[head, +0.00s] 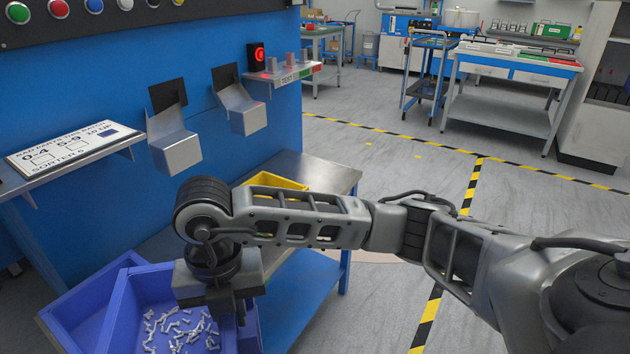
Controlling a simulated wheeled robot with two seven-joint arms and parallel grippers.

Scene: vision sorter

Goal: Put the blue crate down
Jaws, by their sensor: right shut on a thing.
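A blue crate (122,318) with several small metal screws or bolts (185,330) in it is at the lower left of the head view, cut off by the bottom edge. My right gripper (222,306) points down at the crate's right side and is shut on it. The fingertips and the gripped part of the wall are largely hidden behind the gripper body. Another blue crate (75,305) shows just left of the first, close against or overlapping it. I cannot tell whether the held crate touches a surface below. My left gripper is not in view.
A metal-topped bench (318,172) with a yellow bin (262,181) stands behind my right arm. The blue sorter panel (75,95) carries two metal chutes (175,150) and a sign shelf (75,148). Open floor with striped tape lies right; another workbench (510,75) stands far back.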

